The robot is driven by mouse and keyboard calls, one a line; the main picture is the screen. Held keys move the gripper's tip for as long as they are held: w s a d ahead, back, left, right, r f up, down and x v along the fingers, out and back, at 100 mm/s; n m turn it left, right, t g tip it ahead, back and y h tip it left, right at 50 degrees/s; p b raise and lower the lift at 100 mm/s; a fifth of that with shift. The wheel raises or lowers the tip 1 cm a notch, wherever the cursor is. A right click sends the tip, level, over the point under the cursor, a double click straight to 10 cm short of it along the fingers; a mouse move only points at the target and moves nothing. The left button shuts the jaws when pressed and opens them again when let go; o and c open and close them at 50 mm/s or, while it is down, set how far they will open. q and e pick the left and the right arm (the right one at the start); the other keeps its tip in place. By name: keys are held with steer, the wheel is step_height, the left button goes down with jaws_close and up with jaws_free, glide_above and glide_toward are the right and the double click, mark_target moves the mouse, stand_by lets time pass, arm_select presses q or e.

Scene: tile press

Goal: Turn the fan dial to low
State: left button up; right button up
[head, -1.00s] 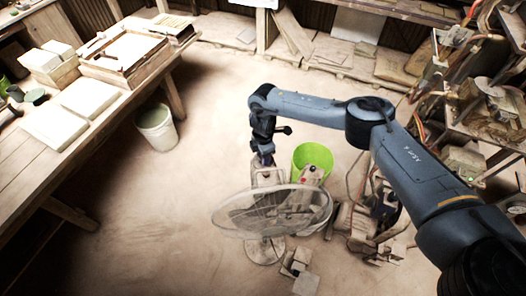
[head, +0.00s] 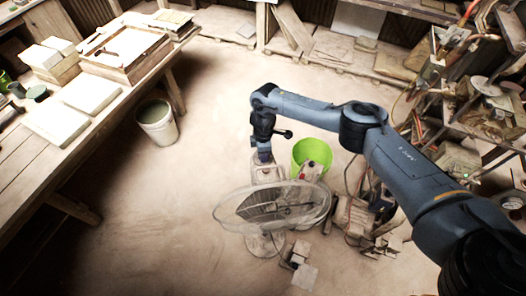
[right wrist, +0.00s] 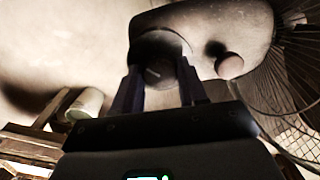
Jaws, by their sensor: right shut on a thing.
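The fan (head: 270,207) stands on the floor, its wire-guarded round head toward me and its motor housing behind it. In the right wrist view the housing (right wrist: 225,25) carries a dark round dial (right wrist: 165,48) with a short light mark on its face. My right gripper (right wrist: 160,85) has one finger on each side of the dial and is shut on it. In the head view my right gripper (head: 264,158) is at the back of the fan, its fingertips and the dial hidden or too small. No setting labels are readable. My left gripper is not in view.
A green bucket (head: 312,152) stands just behind the fan. Small blocks (head: 298,262) lie by its base. Cluttered machinery and shelves (head: 465,130) stand at right.

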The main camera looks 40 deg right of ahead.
steer(key=o, duration=1.1)
steer(key=shift+r+p, duration=0.45)
steer(key=shift+r, duration=4.95)
